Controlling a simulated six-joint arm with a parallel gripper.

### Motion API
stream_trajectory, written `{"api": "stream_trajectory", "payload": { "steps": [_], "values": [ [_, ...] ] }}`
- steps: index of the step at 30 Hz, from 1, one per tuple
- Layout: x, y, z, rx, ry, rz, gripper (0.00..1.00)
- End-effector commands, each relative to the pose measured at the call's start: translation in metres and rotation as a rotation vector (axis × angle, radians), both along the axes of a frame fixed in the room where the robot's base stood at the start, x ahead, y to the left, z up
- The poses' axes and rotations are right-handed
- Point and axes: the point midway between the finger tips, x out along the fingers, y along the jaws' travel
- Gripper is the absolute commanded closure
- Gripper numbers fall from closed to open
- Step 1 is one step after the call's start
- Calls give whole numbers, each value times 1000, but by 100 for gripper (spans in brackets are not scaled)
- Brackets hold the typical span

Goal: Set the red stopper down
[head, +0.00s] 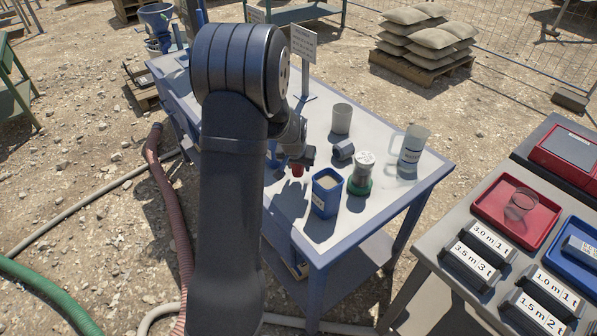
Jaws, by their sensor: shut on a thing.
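The red stopper (298,171) shows just below the end of my arm, over the left part of the white-topped blue table (405,188). My gripper (297,163) is shut on it. A dark shadow lies on the table top under it, and I cannot tell whether the stopper touches the surface. My own arm hides much of the table's left side and part of the gripper.
Close to the right of the stopper stand a blue container (327,196) and a jar with a green base (360,176). Behind are a dark cylinder (343,150), a grey cup (341,119) and a clear jug (412,148). A sign (303,48) stands farther back. The right front table top is clear.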

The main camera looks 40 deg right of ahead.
Motion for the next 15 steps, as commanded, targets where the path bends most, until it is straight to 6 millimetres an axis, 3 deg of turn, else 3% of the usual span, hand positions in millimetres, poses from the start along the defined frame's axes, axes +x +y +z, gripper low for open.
{"api": "stream_trajectory", "payload": {
  "steps": [6,15],
  "values": [
    [0,0,-29,2,2,0,81],
    [0,0,-31,2,1,0,81]
  ]
}}
